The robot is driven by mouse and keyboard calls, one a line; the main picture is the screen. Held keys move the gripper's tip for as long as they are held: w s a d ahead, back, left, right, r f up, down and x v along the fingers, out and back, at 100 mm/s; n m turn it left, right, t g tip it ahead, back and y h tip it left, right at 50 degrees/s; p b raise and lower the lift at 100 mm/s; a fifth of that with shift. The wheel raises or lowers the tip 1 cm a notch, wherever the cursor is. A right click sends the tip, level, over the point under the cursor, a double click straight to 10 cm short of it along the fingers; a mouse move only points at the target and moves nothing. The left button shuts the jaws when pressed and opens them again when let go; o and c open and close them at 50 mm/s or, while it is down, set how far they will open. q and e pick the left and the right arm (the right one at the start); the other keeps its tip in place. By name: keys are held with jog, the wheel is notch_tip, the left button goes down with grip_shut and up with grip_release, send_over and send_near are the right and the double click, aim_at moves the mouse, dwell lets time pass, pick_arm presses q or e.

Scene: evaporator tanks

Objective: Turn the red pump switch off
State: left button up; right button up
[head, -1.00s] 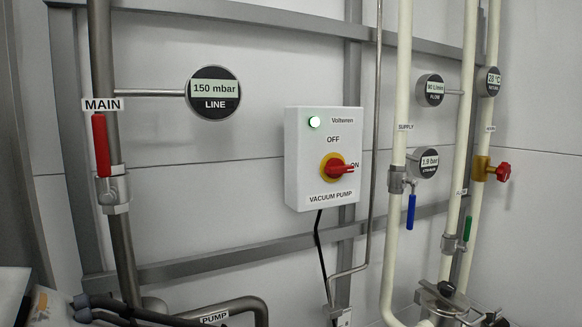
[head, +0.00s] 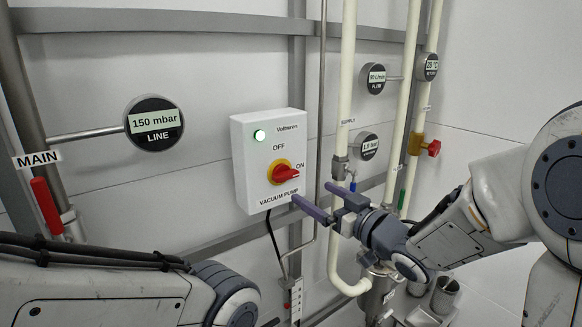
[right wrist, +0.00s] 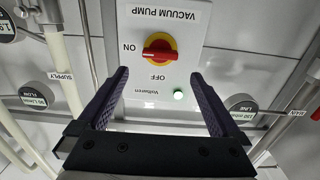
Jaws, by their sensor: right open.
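The red pump switch (head: 287,174) is a red rotary knob on a yellow disc, on a white wall box (head: 243,160) labelled VACUUM PUMP. Its handle points to ON; OFF is printed above it. A green lamp (head: 259,136) on the box is lit. The right wrist view shows the box upside down, with the knob (right wrist: 158,48) between and beyond the fingertips. My right gripper (head: 311,192) is open and empty, just right of and below the knob in the head view. It also shows in the right wrist view (right wrist: 161,73). My left gripper is out of view.
A cream supply pipe (head: 340,120) with a blue-handled valve runs right of the box, behind my right gripper. A thin grey pipe stands between them. A LINE gauge (head: 154,124) reads 150 mbar at left, near a red MAIN valve handle (head: 47,205). A black cable hangs below the box.

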aim_at(289, 178)
jog(key=p+x, duration=0.4)
jog(key=x, duration=0.5)
jog(key=shift+a+r, duration=0.1)
jog(key=shift+r, duration=0.05)
jog(key=shift+w+a, duration=0.3)
jog(key=shift+w, duration=0.2)
